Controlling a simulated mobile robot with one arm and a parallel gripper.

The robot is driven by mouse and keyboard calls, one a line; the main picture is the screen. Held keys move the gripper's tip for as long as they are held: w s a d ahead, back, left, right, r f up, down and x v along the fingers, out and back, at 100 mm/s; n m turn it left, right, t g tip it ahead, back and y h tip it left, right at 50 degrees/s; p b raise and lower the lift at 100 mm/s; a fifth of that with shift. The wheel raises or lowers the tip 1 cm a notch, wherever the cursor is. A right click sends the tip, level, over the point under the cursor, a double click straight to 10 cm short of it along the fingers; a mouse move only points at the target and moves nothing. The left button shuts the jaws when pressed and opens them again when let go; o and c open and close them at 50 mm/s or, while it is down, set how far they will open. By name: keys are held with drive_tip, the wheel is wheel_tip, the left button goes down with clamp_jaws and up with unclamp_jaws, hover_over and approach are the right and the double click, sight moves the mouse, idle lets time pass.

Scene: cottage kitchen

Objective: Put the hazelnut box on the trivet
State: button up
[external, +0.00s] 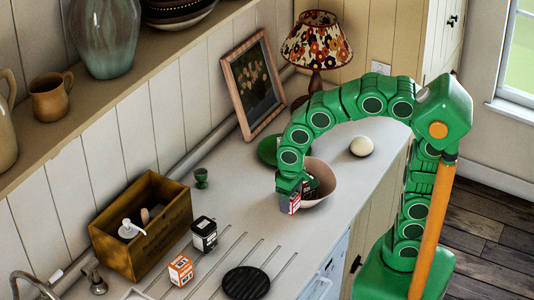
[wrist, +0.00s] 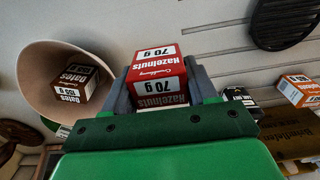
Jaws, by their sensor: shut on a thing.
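My gripper (wrist: 160,95) is shut on the red and white hazelnut box (wrist: 158,72), whose label reads Hazelnuts 70 g. In the external view my gripper (external: 293,187) is low in front of the pinkish bowl, with the box (external: 294,204) showing red and white below it. I cannot tell whether the box is clear of the counter. The trivet (external: 246,283), a black round ridged disc, lies near the front of the counter, to the left of my gripper. It also shows at the top right of the wrist view (wrist: 283,20). Nothing stands on its visible part.
The bowl (wrist: 50,60) holds a small dates box (wrist: 78,84). A black box (external: 204,234) and an orange box (external: 180,270) stand between the wooden crate (external: 128,255) and the trivet. Thin grooves cross the counter there.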

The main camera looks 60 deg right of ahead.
drive_tip(key=shift+a, duration=0.1)
drive_tip(key=s+a+r, duration=0.1)
drive_tip(key=s+a, duration=0.3)
drive_tip(key=a, duration=0.3)
drive_tip(key=s+a+r, duration=0.1)
drive_tip(key=s+a, duration=0.3)
drive_tip(key=a, duration=0.3)
hover_over(245, 283)
drive_tip(key=f, duration=0.8)
drive_tip(key=shift+s+d+f, duration=0.25)
drive_tip(key=shift+s+d, duration=0.05)
drive_tip(key=shift+d, duration=0.05)
drive_tip(key=shift+w+a+f, duration=0.2)
drive_tip(key=shift+f, duration=0.25)
drive_tip(key=shift+w+a+f, duration=0.15)
drive_tip(key=shift+w+f, duration=0.05)
drive_tip(key=shift+f, duration=1.6)
drive_tip(key=shift+f, duration=0.1)
